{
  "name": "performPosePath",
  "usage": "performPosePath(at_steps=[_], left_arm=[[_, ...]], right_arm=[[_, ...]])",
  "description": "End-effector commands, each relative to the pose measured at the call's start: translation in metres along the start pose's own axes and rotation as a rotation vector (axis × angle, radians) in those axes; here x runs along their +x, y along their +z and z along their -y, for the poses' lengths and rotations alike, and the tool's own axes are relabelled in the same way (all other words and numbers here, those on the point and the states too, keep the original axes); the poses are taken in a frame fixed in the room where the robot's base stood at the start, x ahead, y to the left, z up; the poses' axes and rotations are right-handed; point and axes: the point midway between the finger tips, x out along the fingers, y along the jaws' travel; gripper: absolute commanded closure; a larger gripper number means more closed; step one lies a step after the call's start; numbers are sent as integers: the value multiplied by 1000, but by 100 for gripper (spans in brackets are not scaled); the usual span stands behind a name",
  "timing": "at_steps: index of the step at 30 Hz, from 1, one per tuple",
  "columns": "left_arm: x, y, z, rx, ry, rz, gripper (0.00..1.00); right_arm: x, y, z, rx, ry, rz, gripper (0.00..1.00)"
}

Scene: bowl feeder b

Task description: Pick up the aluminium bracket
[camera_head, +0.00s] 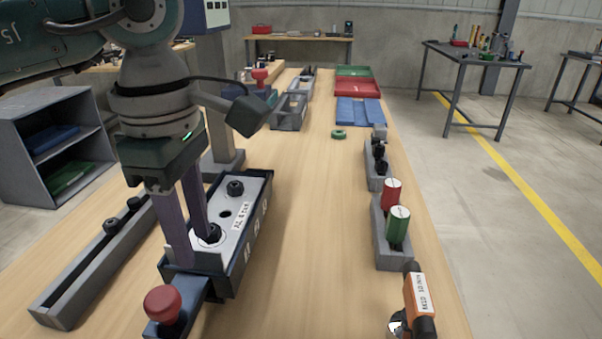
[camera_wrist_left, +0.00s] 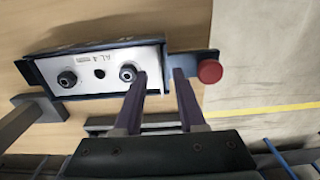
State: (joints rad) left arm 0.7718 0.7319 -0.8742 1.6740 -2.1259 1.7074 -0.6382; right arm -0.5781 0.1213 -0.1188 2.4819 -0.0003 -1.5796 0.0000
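The aluminium bracket (camera_head: 235,208) is a pale, flat plate with a printed label, a bare hole and dark round bolts. It lies in a dark fixture (camera_head: 243,265) on the bench, and in the left wrist view the bracket (camera_wrist_left: 100,58) fills the upper left. My left gripper (camera_head: 193,248) points down at the bracket's near end, its fingers apart. In the left wrist view the gripper (camera_wrist_left: 160,74) has one fingertip over the bracket's right end and the other past it. Contact cannot be told. My right gripper is not in view.
A red knob (camera_head: 163,304) stands at the fixture's near end. A long grey rail (camera_head: 90,265) lies to the left. Red and green cylinders (camera_head: 396,225) stand in a holder on the right, with an orange tool (camera_head: 416,300) nearer. The bench middle is clear.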

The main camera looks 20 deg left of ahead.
Motion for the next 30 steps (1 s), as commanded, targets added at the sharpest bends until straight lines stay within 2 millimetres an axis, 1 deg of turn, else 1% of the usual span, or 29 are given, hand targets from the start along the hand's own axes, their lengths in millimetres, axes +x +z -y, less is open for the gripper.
performPosePath(at_steps=[1,4,7,12,21,23,30], left_arm=[[8,0,0,-2,-3,0,60],[18,0,0,-1,-1,1,60],[21,0,0,0,1,1,60],[21,0,0,0,1,1,60],[21,0,0,0,1,1,94],[21,0,0,0,1,1,100],[21,0,0,-1,1,1,100]], right_arm=[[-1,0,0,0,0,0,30],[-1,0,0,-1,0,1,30],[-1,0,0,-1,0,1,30],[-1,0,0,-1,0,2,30],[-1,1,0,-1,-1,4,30],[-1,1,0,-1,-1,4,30],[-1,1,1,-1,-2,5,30]])
